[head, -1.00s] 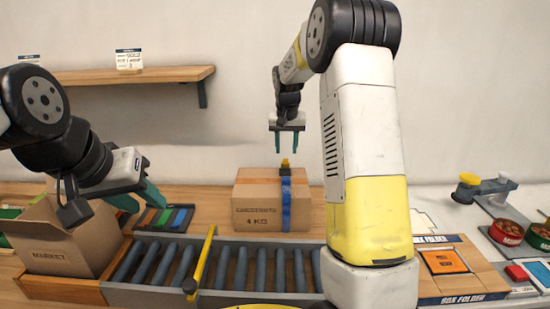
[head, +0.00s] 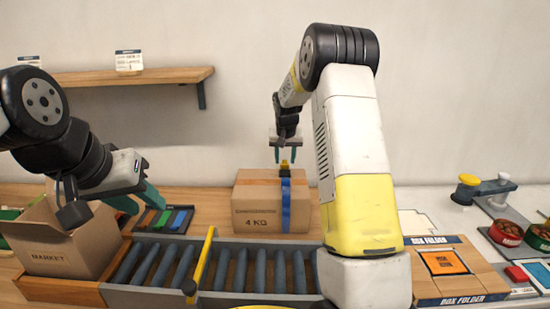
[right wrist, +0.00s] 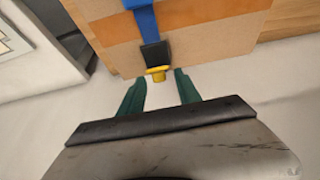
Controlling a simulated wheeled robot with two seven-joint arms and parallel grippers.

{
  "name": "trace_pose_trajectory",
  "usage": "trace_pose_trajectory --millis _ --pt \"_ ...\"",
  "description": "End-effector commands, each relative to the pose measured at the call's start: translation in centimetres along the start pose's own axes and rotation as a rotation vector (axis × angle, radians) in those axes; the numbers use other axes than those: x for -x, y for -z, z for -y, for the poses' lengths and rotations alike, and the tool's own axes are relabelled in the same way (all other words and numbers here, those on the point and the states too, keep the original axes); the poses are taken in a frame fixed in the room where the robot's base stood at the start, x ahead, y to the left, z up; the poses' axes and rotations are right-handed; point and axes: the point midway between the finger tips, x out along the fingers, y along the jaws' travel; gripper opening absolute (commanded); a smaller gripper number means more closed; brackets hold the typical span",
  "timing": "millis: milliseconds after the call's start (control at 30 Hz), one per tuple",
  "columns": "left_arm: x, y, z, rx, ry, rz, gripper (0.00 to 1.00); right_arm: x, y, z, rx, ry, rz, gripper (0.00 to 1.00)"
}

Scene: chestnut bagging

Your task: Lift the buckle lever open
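A dark buckle (head: 284,168) with a yellow lever sits on the strap at the box top. In the right wrist view the black buckle (right wrist: 155,55) and its yellow lever (right wrist: 157,73) show close up. My right gripper (head: 285,158) is open above the buckle, pointing down. In the right wrist view its green fingers (right wrist: 160,85) lie to either side of the lever, with gaps showing. My left gripper (head: 140,200) is open and empty at the left.
An open MARKET box (head: 60,245) stands in a wooden tray at the left. A yellow bar (head: 201,260) crosses the roller conveyor (head: 240,270). A tray of coloured strips (head: 165,220) lies behind it. A box folder (head: 455,270) and red tins (head: 507,232) are at the right.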

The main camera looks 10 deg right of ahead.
Motion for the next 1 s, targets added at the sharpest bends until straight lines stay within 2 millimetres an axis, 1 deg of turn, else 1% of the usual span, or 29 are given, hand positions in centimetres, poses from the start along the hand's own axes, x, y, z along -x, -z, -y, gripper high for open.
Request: trace_pose_trajectory --millis 33,200,367,733,1000 --pt "0.0 0.0 0.0 0.000 0.000 0.000 0.36 0.0 0.0 0.0 0.000 0.000 0.000 0.32" --pt "0.0 0.0 0.0 0.000 0.000 0.000 0.36 0.0 0.0 0.0 0.000 0.000 0.000 0.00" --pt "0.0 0.0 0.0 0.000 0.000 0.000 0.36 0.0 0.1 0.0 -0.001 -0.001 0.007 0.00" --pt "0.0 0.0 0.0 0.000 0.000 0.000 0.36 -0.3 1.3 -0.1 -0.001 -0.002 0.181 0.00" --pt "0.0 0.0 0.0 0.000 0.000 0.000 0.36 -0.2 1.4 0.0 0.000 0.001 0.219 0.00"
